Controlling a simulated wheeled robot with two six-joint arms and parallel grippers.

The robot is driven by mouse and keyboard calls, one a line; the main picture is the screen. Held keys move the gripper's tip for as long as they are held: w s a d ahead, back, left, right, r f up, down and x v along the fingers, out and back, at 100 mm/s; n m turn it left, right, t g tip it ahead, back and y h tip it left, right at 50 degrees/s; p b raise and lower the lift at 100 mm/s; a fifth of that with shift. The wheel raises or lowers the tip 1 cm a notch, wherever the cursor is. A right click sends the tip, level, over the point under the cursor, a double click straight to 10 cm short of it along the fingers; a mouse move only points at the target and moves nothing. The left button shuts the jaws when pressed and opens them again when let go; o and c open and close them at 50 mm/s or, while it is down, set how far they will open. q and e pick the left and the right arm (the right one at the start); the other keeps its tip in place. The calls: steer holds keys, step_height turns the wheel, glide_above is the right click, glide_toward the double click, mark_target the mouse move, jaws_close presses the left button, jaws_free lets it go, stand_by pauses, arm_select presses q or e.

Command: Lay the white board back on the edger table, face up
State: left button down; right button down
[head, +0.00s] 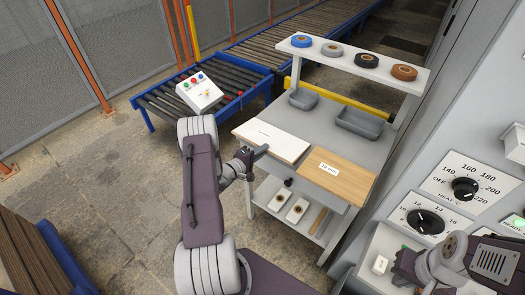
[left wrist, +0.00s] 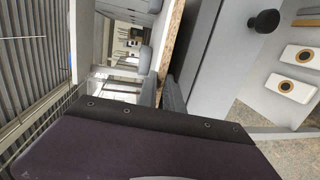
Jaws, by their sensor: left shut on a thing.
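The white board (head: 272,141) is at the left end of the edger table (head: 310,125), white face up with a small label. It looks flat on or just above the top; I cannot tell if it touches. In the left wrist view the board's brown chipboard edge (left wrist: 174,38) runs to the gripper fingers (left wrist: 163,93). My right gripper (head: 405,268) is at the lower right, in front of the machine panel; its jaws are not clear.
A wood-coloured board (head: 339,176) lies beside the white board. Grey bins (head: 359,123) stand behind, under a shelf (head: 345,60) with several tape rolls. A black knob (head: 288,182) sticks out below the tabletop. A roller conveyor (head: 170,103) and a control panel (head: 465,190) flank the table.

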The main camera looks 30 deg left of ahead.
arm_select(q)
steer(key=shift+f+b, duration=0.25)
steer(key=shift+b, duration=0.05)
steer(key=c, duration=1.4)
jaws_free()
steer(key=shift+o, duration=0.2)
steer(key=g+p, duration=0.3)
steer(key=p, duration=0.2)
steer(key=g+y+p, duration=0.1)
steer(key=g+p, duration=0.2)
steer(key=p, duration=0.2)
steer(key=s+r+g+p, duration=0.1)
steer(key=g+p, duration=0.2)
steer(key=p, duration=0.3)
steer(key=shift+a+r+g+y, duration=0.1)
steer(key=shift+g+y, duration=0.3)
